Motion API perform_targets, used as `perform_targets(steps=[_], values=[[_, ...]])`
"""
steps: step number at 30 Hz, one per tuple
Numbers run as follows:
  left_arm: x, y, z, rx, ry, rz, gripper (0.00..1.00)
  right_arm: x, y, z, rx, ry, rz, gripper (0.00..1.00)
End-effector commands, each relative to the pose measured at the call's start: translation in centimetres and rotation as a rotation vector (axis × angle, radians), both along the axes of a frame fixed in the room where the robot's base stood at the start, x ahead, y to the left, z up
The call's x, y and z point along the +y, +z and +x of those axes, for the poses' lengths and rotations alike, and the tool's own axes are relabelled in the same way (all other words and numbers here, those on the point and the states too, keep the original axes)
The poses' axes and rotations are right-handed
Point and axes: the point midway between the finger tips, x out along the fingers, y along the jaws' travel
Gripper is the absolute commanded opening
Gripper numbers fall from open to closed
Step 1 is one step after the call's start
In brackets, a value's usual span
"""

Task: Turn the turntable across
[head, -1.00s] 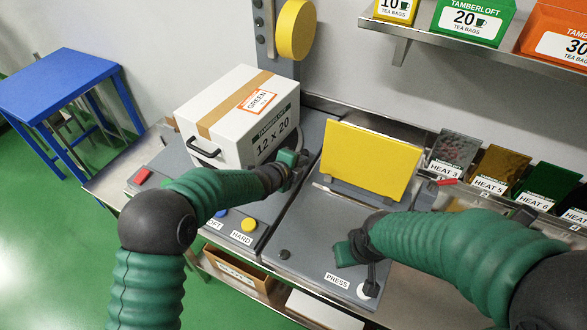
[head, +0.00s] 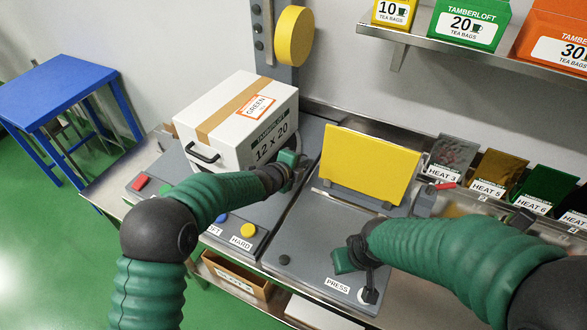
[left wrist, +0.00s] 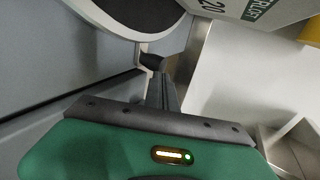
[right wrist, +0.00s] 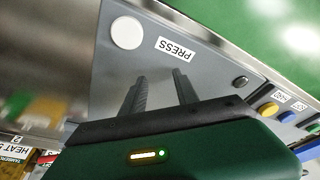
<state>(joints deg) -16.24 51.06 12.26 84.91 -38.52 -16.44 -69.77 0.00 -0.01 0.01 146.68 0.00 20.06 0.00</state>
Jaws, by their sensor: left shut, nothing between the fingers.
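My left gripper (head: 297,168) is shut and empty beside the carton's right front corner. My right gripper (head: 368,284) is open and empty above the grey press plate, near the PRESS label (right wrist: 177,50).
A yellow upright panel (head: 367,163) stands right of the carton. A yellow round pad (head: 293,35) hangs on a post behind it. Red, blue and yellow buttons (head: 241,229) line the front of the grey bench. Heat sample cards (head: 488,185) stand at the right. A blue table (head: 55,95) is at the left.

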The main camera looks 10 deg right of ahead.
Motion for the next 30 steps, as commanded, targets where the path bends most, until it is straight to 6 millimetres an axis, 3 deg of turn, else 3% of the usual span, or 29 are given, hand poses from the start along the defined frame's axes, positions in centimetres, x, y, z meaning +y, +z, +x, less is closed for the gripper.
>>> perform_targets(steps=[16, 22, 30], values=[[8.3, 6.6, -9.6, 0.007, 0.002, 0.007, 0.00, 0.0, -0.7, 0.0, 0.000, 0.000, 0.000, 0.36], [9.6, 7.6, -11.1, 0.011, 0.002, 0.008, 0.00, 0.0, -0.5, 0.0, 0.000, 0.000, 0.000, 0.36], [9.7, 7.6, -11.3, 0.011, 0.000, 0.009, 0.00, 0.0, -0.5, 0.0, 0.000, 0.000, 0.000, 0.36]])
